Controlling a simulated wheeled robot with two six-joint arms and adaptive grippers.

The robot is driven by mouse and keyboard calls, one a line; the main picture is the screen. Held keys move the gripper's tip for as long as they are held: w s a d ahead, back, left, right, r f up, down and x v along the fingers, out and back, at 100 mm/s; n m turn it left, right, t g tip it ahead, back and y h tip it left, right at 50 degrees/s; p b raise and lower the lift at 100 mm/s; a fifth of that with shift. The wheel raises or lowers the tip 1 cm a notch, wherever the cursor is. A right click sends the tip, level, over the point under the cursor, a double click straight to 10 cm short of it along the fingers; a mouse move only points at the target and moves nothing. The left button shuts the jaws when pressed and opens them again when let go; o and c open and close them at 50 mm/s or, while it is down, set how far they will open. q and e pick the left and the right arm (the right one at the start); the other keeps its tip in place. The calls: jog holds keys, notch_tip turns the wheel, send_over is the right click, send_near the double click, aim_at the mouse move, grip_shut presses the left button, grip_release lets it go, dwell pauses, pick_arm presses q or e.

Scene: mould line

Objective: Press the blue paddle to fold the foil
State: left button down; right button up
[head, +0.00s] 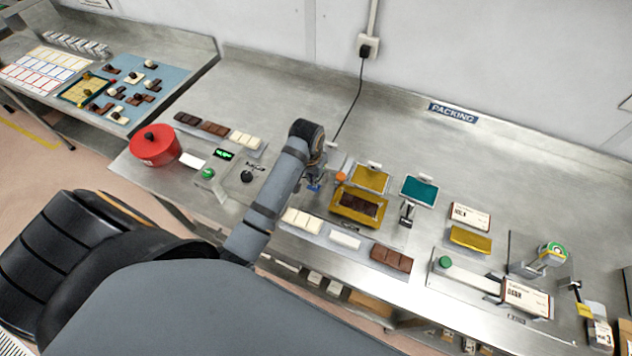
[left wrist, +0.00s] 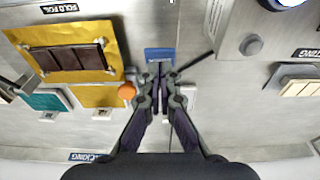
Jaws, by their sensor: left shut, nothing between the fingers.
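The blue paddle (left wrist: 160,54) lies right at the shut tips of my left gripper (left wrist: 161,76) in the left wrist view; I cannot tell whether they touch. In the head view a bit of the blue paddle (head: 313,188) shows just below my left gripper (head: 316,172). Gold foil (left wrist: 108,40) lies flat with a dark chocolate bar (left wrist: 70,56) on it, beside the paddle. The foil (head: 378,218) and the bar (head: 357,205) also show in the head view. An orange knob (left wrist: 127,91) sits by the foil's corner. My right gripper is out of view.
A teal plate (head: 419,190) and another gold plate (head: 371,178) stand behind the foil. Trays of chocolate bars (head: 345,240) line the bench's front edge. A red pot (head: 154,146) is at the left. The bench back is mostly clear, with a black cable.

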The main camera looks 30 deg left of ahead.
aim_at(313, 187)
pick_arm(q)
jog(key=shift+f, duration=0.1)
jog(key=shift+f+b, duration=1.15)
jog(key=shift+f, duration=1.95)
notch_tip(313, 187, up, 3)
jog(key=p, duration=0.3)
jog(key=shift+f, duration=0.1)
jog(key=shift+r, duration=3.65)
jog(key=shift+f, duration=0.1)
